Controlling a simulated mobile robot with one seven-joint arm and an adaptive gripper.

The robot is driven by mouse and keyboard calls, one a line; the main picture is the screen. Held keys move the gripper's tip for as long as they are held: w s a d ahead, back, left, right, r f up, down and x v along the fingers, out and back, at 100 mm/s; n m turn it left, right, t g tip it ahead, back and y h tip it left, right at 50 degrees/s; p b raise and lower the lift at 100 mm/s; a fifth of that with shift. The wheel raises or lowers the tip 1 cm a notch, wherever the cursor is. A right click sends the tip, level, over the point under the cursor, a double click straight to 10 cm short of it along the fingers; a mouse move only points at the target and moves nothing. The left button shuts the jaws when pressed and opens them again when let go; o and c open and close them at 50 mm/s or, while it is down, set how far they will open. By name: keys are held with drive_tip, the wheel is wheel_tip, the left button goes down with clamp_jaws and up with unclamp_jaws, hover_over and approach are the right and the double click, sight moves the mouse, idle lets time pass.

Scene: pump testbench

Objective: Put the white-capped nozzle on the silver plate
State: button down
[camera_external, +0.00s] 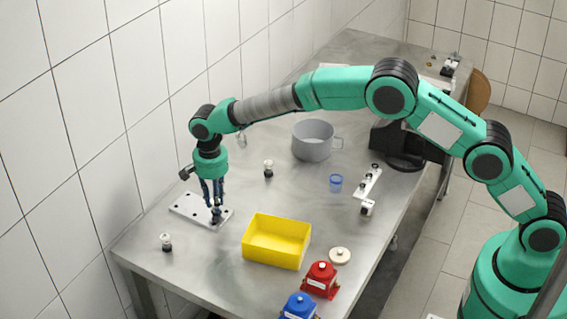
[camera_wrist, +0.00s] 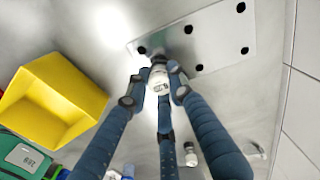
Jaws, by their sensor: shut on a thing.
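The silver plate (camera_external: 187,207) lies flat on the metal table near the left wall, with dark holes in it. It also shows at the top of the wrist view (camera_wrist: 217,42). My gripper (camera_external: 215,207) points down over the plate's right-hand end. In the wrist view my gripper (camera_wrist: 157,82) has its blue fingers closed around a white-capped nozzle (camera_wrist: 159,77). The nozzle's cap faces the camera, and its lower end is at the plate's edge by a hole. I cannot tell whether the nozzle touches the plate.
Two similar nozzles stand on the table, one (camera_external: 268,169) behind the gripper and one (camera_external: 166,242) near the front left. A yellow bin (camera_external: 276,252) is close on the right. A grey pot (camera_external: 312,141), a blue cup (camera_external: 336,183), and red (camera_external: 320,280) and blue (camera_external: 298,307) parts stand farther off.

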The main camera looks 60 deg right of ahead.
drive_tip(key=shift+f, duration=0.25)
drive_tip(key=shift+f, duration=0.1)
drive_tip(key=c, duration=1.5)
unclamp_jaws()
wheel_tip(320, 180, up, 12)
drive_tip(key=shift+r+p, duration=0.15)
drive_tip(key=shift+p, duration=0.9)
drive_tip(key=shift+r, duration=0.15)
